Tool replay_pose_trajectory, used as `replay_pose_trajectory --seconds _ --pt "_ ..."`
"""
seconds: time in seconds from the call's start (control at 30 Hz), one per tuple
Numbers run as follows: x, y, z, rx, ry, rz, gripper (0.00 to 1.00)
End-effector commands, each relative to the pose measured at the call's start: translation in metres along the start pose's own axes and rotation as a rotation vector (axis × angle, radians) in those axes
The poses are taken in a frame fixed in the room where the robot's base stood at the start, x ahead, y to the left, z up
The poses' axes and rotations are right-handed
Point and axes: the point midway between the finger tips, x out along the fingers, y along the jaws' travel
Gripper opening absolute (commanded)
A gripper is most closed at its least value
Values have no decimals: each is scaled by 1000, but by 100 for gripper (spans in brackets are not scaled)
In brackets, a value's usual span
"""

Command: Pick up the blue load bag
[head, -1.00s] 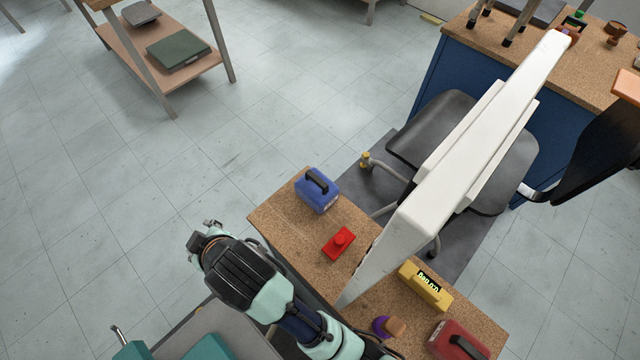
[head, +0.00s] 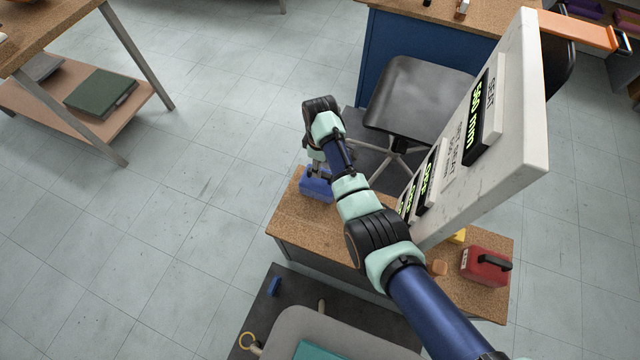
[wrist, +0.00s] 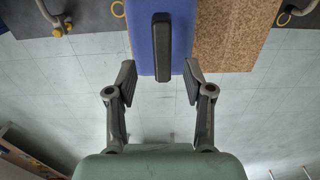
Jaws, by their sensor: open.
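The blue load bag (head: 317,184) stands at the left end of the cork-topped bench in the head view, partly hidden by my arm. In the wrist view the blue bag (wrist: 146,38) shows at the top centre, with its black handle (wrist: 162,47) running lengthwise. My gripper (wrist: 160,84) is open. Its two fingers are spread to either side of the handle's near end, and nothing is between the pads. The handle lies roughly midway between them. I cannot tell the height gap to the handle. In the head view my gripper (head: 316,170) is just over the bag.
A tall white panel with green readouts (head: 490,130) stands on the bench (head: 288,225) to the right. A red bag (head: 484,267) sits at the bench's right end. A black chair (head: 412,95) is behind. Open floor (head: 190,200) lies left.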

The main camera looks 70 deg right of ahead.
Motion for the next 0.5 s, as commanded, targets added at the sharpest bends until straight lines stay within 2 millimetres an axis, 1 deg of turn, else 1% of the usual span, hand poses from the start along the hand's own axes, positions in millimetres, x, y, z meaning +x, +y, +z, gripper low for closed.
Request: replay_pose_trajectory --seconds 0.07,0.17,0.27,0.33,0.4,0.5 --pt "4 0 0 0 1 1 52" --pt "20 -2 0 0 0 0 52" --pt "41 -4 0 0 0 0 52" --pt "50 -3 0 0 -1 -1 52" --pt "53 -3 0 0 1 1 52" --pt "50 -3 0 0 1 1 52"
